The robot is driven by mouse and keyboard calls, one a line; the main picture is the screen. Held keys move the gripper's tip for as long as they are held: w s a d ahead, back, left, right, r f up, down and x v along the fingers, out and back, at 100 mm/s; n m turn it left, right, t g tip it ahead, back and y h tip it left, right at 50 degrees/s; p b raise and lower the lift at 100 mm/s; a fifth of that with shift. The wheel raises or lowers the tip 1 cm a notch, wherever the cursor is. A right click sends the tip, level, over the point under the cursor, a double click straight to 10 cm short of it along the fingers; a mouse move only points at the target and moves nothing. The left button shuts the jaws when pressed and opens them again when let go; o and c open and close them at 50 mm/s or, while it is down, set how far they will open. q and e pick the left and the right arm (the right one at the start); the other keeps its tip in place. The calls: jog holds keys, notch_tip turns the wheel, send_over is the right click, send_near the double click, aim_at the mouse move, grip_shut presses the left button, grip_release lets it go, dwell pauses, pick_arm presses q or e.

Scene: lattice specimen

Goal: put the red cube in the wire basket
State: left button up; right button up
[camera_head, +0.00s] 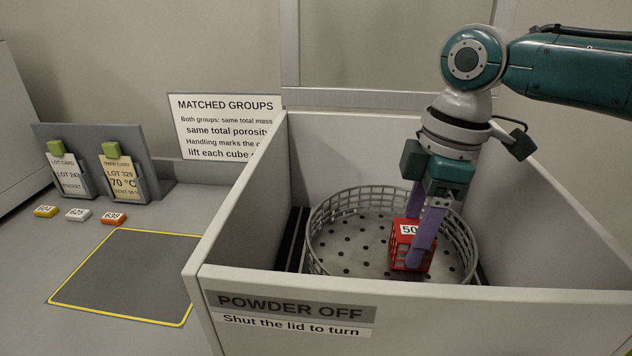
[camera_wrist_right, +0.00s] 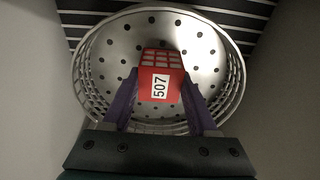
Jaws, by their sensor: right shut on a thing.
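The red cube (camera_head: 402,255) is a lattice block with a white label. The label reads 507 in the right wrist view, where the cube (camera_wrist_right: 161,66) sits between the purple fingers. My right gripper (camera_head: 421,240) points down and is shut on the cube, inside the round wire basket (camera_head: 327,216). The basket also shows in the right wrist view (camera_wrist_right: 103,60), with a perforated metal floor under the cube. I cannot tell whether the cube touches that floor. My left gripper is not in view.
The basket stands in a grey open-topped box (camera_head: 240,220) with high walls, its front marked POWDER OFF. Left on the bench are yellow (camera_head: 46,211), white (camera_head: 78,214) and orange (camera_head: 114,218) tags, a card holder (camera_head: 95,165) and a clear yellow-bordered dark mat (camera_head: 130,275).

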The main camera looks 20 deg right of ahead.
jog(key=shift+f, duration=0.15)
jog(key=o, duration=1.3)
jog(key=shift+o, duration=0.2)
notch_tip(320, 180, up, 12)
jog(key=d, duration=0.1)
jog(key=shift+s+r+p, duration=0.2)
jog(key=shift+s+p, duration=0.1)
jog(key=shift+s, duration=0.05)
jog(key=shift+d, duration=0.1)
